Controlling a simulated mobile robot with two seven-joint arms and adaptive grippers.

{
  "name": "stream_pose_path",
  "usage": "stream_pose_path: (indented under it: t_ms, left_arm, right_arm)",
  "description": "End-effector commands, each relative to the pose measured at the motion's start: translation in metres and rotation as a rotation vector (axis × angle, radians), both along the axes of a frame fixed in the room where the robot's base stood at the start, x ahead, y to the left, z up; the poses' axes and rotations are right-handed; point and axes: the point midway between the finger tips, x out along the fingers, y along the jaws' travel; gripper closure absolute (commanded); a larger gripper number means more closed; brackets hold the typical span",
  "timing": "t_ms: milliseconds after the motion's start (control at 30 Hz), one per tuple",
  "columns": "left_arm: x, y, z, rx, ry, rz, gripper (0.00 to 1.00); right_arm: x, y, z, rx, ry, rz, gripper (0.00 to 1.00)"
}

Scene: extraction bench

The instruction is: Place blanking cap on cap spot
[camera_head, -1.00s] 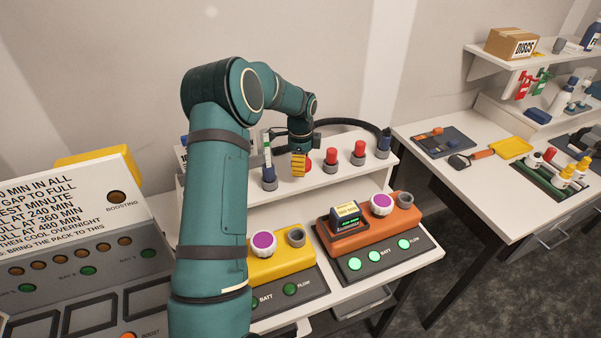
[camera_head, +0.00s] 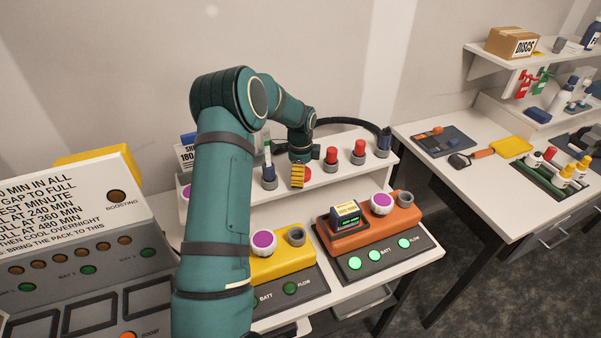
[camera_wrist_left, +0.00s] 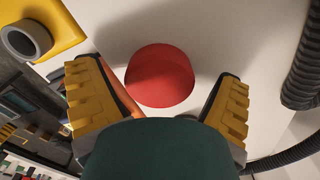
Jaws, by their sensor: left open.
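A short red cap (camera_head: 308,173), apparently the blanking cap, shows beside my left gripper (camera_head: 299,182) at the front of the raised white shelf. In the left wrist view the red cap (camera_wrist_left: 160,75) stands between the two yellow fingers of my left gripper (camera_wrist_left: 160,100). The fingers are open, with a visible gap on each side of the cap. White surface shows around it. A cap spot cannot be made out under or near it. My right gripper is not in view.
Red-topped holders (camera_head: 331,154) and a dark-topped one (camera_head: 384,143) stand on the shelf to the right. Below are a yellow unit (camera_head: 278,265) and an orange unit (camera_head: 370,233). A black hose (camera_head: 350,122) curves behind. My left arm hides part of the bench.

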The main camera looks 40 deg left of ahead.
Motion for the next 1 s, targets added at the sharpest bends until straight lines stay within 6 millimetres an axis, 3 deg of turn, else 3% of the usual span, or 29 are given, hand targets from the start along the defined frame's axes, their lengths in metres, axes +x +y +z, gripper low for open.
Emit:
stream_pose_path:
  t_ms: [233,700,1000]
  left_arm:
    - [0.001,0.000,0.013,0.002,-0.003,0.000,0.07]
    - [0.001,0.001,0.102,0.002,-0.003,0.000,0.07]
    - [0.000,0.000,0.123,0.001,-0.001,0.000,0.07]
  right_arm:
    - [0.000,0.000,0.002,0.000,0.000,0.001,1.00]
    - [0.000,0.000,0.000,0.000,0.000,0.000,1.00]
    - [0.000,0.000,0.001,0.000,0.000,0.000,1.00]
